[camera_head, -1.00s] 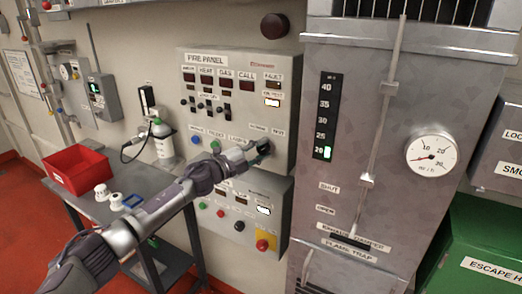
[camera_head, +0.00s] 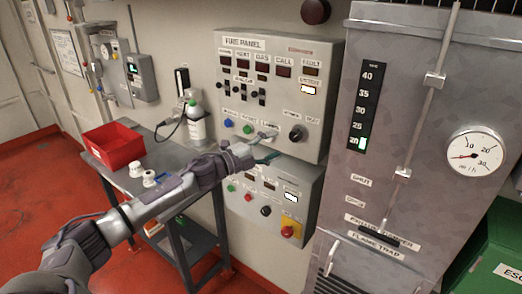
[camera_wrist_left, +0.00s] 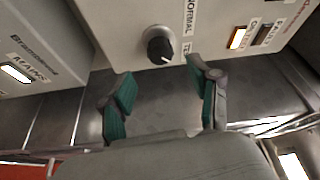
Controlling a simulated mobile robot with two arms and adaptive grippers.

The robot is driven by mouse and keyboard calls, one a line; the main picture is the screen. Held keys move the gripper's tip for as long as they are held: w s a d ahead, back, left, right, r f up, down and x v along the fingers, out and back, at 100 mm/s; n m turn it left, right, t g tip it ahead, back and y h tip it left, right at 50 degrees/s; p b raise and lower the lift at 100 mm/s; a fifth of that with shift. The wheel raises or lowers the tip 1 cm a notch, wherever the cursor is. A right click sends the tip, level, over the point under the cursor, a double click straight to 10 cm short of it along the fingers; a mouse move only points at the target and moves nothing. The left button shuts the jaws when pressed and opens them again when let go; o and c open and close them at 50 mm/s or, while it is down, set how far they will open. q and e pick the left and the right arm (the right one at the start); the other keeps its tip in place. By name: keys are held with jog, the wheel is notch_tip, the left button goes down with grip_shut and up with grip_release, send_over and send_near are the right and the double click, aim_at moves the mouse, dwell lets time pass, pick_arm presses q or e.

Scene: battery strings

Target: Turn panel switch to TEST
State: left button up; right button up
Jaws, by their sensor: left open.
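The fire panel (camera_head: 228,103) is a grey wall box with displays, small switches and coloured buttons. Its black rotary switch (camera_head: 297,133) sits at the lower right, under small labels. In the left wrist view the switch (camera_wrist_left: 160,46) shows as a round knob with a pale mark at its lower right edge. A NORMAL label and a partly cut-off label starting "TE" lie to its right. My left gripper (camera_head: 271,147) is open and empty, just left of and below the switch, apart from it. Its green-padded fingers (camera_wrist_left: 160,72) spread below the knob. My right gripper is not in view.
A lower control box (camera_head: 313,190) with a red-yellow button sits under the panel. A metal cabinet (camera_head: 420,125) with a gauge stands right. A grey table (camera_head: 172,160) holds a red bin (camera_head: 112,150) and small white parts.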

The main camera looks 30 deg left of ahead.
pick_arm(q)
jog(key=shift+v, duration=2)
jog(key=s+a+f+n+g+y+b, duration=0.1)
jog(key=s+a+f+n+y, duration=0.2)
jog(key=f, duration=1)
jog(key=s+f+n+g+y+b, duration=0.15)
jog(key=f+n, duration=0.35)
jog(key=f, duration=0.8)
jog(key=s+a+f+n+g+y+b, duration=0.1)
jog(key=s+a+f+n+y+b, duration=0.2)
jog(key=f, duration=1)
jog(key=s+d+f+n+g+y+b, duration=0.1)
jog(key=s+d+f+n+g, duration=0.1)
jog(key=s+f, duration=0.65)
jog(key=s+d+f+n+g+y, duration=0.1)
jog(key=s+d+f+n+g, duration=0.15)
jog(key=s+f, duration=0.65)
jog(key=s+d+f+n+g+b, duration=0.1)
jog(key=s+d+f, duration=0.4)
jog(key=s, duration=0.5)
jog(key=s+d+f+n+g+b, duration=0.1)
jog(key=s+d+f+g, duration=0.3)
jog(key=s+f, duration=0.4)
jog(key=s+d+f+n+g, duration=0.1)
jog(key=s+d+f, duration=0.5)
jog(key=s, duration=0.6)
jog(key=shift+f+g+h+b, duration=0.45)
jog(key=shift+f+g, duration=0.25)
jog(key=shift+g, duration=0.2)
